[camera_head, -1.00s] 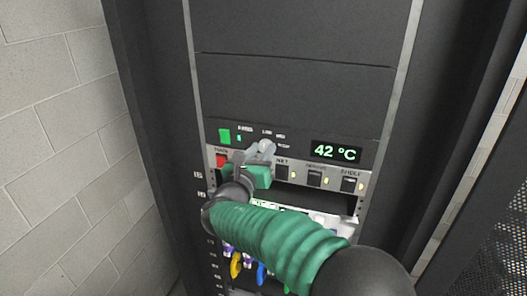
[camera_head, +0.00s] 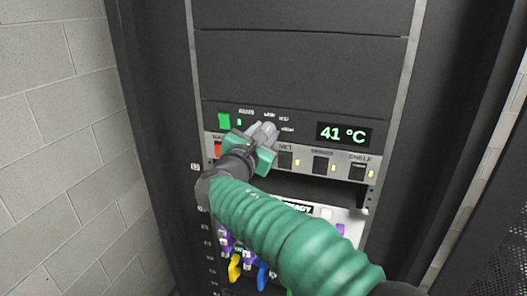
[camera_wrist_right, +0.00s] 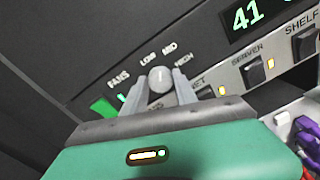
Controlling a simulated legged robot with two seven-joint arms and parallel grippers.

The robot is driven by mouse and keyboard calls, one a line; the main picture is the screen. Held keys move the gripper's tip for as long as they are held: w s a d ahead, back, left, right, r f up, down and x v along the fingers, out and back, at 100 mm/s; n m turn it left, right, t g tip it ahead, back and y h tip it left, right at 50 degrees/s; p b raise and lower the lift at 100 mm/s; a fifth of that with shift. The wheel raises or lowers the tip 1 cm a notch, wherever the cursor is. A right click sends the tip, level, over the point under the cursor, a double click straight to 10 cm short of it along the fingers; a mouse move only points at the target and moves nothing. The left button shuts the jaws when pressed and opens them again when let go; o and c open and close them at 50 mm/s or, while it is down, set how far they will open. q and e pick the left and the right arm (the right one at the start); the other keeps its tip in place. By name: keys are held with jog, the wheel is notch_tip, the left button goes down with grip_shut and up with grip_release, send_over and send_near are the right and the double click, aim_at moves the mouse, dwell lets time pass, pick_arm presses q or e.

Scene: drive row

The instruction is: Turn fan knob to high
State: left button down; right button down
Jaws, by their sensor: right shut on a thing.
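The fan knob (camera_wrist_right: 160,79) is a small round grey knob on the dark panel, below the LOW and MID labels and left of HIGH. My right gripper (camera_head: 265,132) is at this knob, with one grey finger on each side of it. In the right wrist view the fingers (camera_wrist_right: 159,92) are shut on the knob. In the head view the fingers mostly hide it. I cannot clearly tell which label the knob points to. The temperature display (camera_head: 344,134) reads 41 °C. My left gripper is not in view.
A green light (camera_head: 224,121) sits left of the knob. Just below runs a strip of black switches (camera_head: 321,165) with small yellow lights, close under my gripper. Purple, yellow and blue cables (camera_head: 235,267) hang lower down. A brick wall (camera_head: 50,150) stands at left.

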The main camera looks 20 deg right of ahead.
jog(key=m+b, duration=0.2)
jog(key=b, duration=0.1)
jog(key=m+b, duration=0.3)
jog(key=f+m+b, duration=0.1)
jog(key=m+b, duration=0.2)
jog(key=shift+y, duration=0.3)
jog(key=m+b, duration=0.2)
jog(key=shift+r+m+b, duration=0.15)
jog(key=shift+m+b, duration=0.15)
jog(key=shift+r+m+b, duration=0.1)
jog(key=shift+m+b, duration=0.2)
jog(key=shift+m, duration=0.2)
jog(key=shift+r, duration=0.1)
